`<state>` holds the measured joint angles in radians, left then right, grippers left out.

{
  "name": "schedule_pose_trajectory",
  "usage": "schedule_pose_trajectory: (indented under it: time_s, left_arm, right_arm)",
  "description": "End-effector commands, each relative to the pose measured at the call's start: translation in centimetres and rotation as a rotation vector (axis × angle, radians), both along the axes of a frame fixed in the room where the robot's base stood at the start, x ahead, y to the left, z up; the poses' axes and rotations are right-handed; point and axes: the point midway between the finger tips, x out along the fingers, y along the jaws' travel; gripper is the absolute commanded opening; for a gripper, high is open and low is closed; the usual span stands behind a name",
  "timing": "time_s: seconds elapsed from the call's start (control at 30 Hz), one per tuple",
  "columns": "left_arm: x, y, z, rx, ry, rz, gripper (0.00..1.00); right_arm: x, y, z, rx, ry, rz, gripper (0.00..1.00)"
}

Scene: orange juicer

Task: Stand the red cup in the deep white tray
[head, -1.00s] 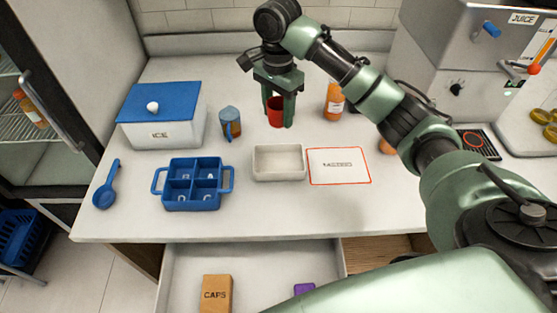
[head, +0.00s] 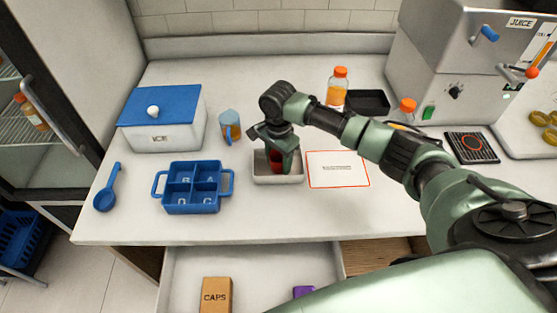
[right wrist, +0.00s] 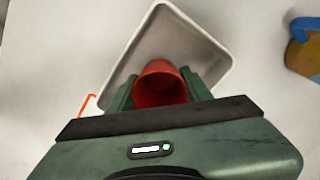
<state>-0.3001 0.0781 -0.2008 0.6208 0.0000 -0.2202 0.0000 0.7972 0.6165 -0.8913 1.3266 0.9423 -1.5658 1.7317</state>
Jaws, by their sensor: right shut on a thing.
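The red cup (head: 274,160) is held between the fingers of my right gripper (head: 282,165), which is shut on it. In the right wrist view the red cup (right wrist: 161,85) shows its open mouth between the two green fingers of my right gripper (right wrist: 158,92). The cup is over or inside the deep white tray (head: 293,179); I cannot tell whether it touches the floor. The tray (right wrist: 206,48) also shows behind the cup in the right wrist view. My left gripper is not in view.
A mat with a red border (head: 338,180) lies right of the tray. A blue divided tray (head: 192,206) is to the left. A blue-handled cup (head: 229,126), a white ice box (head: 162,134) and an orange-capped bottle (head: 337,88) stand behind. An open drawer (head: 250,255) is below the counter.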

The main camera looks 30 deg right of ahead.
Motion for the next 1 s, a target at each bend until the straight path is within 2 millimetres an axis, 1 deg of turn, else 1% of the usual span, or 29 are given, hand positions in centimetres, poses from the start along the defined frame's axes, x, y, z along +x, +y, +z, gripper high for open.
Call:
schedule_pose_trajectory:
  time_s: [0.37, 0.4, 0.43, 0.47, 0.73, 0.83, 0.97, 1.0]
  left_arm:
    - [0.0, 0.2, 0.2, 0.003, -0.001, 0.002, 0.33]
    - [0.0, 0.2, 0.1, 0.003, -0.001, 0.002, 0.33]
    - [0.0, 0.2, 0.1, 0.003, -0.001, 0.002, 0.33]
    - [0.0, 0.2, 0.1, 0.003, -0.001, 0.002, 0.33]
    - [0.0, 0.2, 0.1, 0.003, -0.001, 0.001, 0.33]
    - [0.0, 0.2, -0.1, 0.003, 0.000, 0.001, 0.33]
    - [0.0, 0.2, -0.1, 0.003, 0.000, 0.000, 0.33]
    - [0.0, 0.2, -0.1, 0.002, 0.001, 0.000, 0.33]
  right_arm:
    - [0.0, 0.1, -0.3, 0.001, 0.000, 0.001, 0.11]
    - [0.0, 0.0, -0.4, 0.001, -0.001, 0.001, 0.57]
    - [0.0, 0.0, -0.4, 0.001, -0.001, 0.001, 0.66]
    - [0.0, 0.0, -0.4, 0.001, -0.001, 0.001, 0.71]
    - [0.0, 0.0, -0.3, 0.000, -0.001, 0.001, 0.71]
    - [0.1, 0.0, -0.1, 0.000, -0.002, 0.001, 0.71]
    - [0.1, 0.0, 1.6, 0.001, -0.003, 0.001, 0.71]
    - [0.1, 0.0, 2.3, 0.001, -0.003, 0.001, 0.71]
